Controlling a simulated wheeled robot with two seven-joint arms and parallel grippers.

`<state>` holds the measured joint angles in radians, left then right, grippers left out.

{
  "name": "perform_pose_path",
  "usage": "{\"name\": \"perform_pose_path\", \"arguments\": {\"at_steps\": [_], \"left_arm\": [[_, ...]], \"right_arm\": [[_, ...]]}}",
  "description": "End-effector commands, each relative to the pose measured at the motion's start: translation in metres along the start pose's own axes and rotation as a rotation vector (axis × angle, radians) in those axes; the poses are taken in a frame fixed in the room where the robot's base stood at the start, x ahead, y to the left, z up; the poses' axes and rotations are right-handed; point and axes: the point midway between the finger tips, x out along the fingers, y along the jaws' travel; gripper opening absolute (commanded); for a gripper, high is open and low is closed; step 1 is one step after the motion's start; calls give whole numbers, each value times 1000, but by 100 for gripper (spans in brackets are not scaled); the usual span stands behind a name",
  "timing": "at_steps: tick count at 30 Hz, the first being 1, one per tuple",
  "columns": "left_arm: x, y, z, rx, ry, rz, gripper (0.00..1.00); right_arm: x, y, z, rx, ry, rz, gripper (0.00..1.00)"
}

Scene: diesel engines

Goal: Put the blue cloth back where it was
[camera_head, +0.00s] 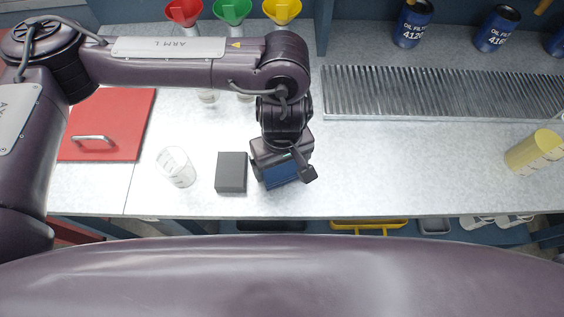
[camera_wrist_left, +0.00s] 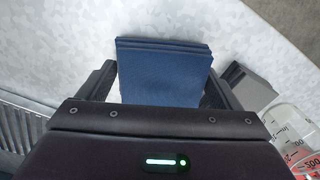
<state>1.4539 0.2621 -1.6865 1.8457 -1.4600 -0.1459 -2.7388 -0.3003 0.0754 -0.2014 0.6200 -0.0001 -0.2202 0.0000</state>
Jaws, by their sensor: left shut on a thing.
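The folded blue cloth (camera_wrist_left: 163,72) is held between the two fingers of my left gripper (camera_wrist_left: 160,95) in the left wrist view. In the head view the blue cloth (camera_head: 281,172) shows under my left gripper (camera_head: 283,178), near the front edge of the worktop. My left gripper is shut on it. I cannot tell whether the cloth touches the worktop. Part of the cloth is hidden by the gripper. My right gripper is in neither view.
A dark grey block (camera_head: 231,172) stands just left of the gripper. A clear measuring cup (camera_head: 176,167) and a red lidded box (camera_head: 118,125) are further left. A ribbed metal grate (camera_head: 440,92) lies at the back right. A yellow cup (camera_head: 535,150) is far right; the worktop between is clear.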

Motion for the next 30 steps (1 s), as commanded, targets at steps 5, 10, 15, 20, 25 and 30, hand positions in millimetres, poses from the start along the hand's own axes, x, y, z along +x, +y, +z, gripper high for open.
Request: {"name": "perform_pose_path", "arguments": {"at_steps": [5,10,15,20,25,30], "left_arm": [[9,0,0,-1,1,1,61],[9,0,0,0,1,1,61],[12,0,0,0,1,1,87],[11,0,0,0,1,0,100],[10,0,0,0,1,0,100],[-1,1,-1,3,5,3,100]], "right_arm": [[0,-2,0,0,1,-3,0],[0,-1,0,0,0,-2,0],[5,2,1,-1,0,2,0],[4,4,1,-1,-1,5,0],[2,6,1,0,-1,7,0],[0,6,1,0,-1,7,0]]}}
